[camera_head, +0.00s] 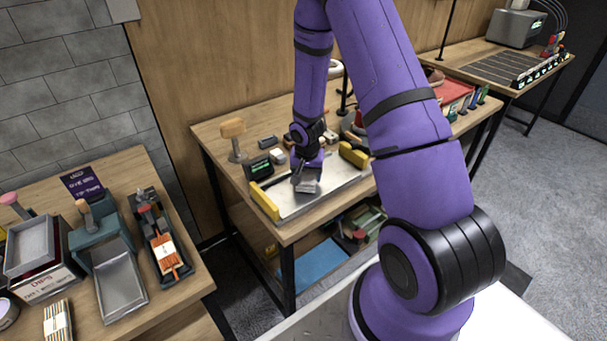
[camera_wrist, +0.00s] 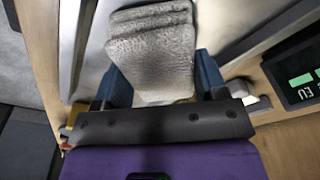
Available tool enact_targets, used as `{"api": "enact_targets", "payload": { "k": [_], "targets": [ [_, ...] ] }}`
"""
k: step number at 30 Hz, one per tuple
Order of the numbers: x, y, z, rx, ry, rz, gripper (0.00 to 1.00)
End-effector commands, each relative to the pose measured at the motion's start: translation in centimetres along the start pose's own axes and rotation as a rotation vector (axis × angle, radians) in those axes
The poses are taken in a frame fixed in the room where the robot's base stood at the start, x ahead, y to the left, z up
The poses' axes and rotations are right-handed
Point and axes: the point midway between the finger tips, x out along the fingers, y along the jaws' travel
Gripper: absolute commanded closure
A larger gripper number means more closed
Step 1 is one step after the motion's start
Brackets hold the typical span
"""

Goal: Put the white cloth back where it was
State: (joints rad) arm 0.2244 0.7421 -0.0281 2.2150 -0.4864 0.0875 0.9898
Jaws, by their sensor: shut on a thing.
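The white cloth (camera_wrist: 150,50) is folded in several layers and looks pale grey in the wrist view. My gripper (camera_wrist: 163,80) is shut on it, with one blue finger at each side of the cloth. In the head view the cloth (camera_head: 308,187) shows small under my gripper (camera_head: 306,178), over the white work surface (camera_head: 335,190) on the middle table. I cannot tell whether the cloth touches that surface.
Yellow blocks (camera_head: 264,201) edge the work surface, with another yellow block (camera_head: 353,155) at its far right. A dark device with a green display (camera_head: 259,168) stands close left of my gripper. A wooden-topped tool (camera_head: 234,138) stands behind. The left table (camera_head: 190,265) holds trays and brushes.

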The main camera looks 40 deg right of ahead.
Motion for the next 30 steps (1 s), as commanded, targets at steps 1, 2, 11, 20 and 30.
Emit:
{"api": "enact_targets", "payload": {
  "k": [1,2,11,20,30],
  "targets": [
    [0.3,0.1,0.0,0.0,0.0,0.0,0.62],
    [0.3,0.1,0.0,0.0,0.0,0.0,0.62],
    [0.3,0.1,0.0,0.0,0.0,0.0,0.23],
    [0.3,0.1,0.0,0.0,0.001,0.0,0.09],
    [-2.5,0.0,-0.1,0.0,0.004,-0.003,0.09]
  ]
}}
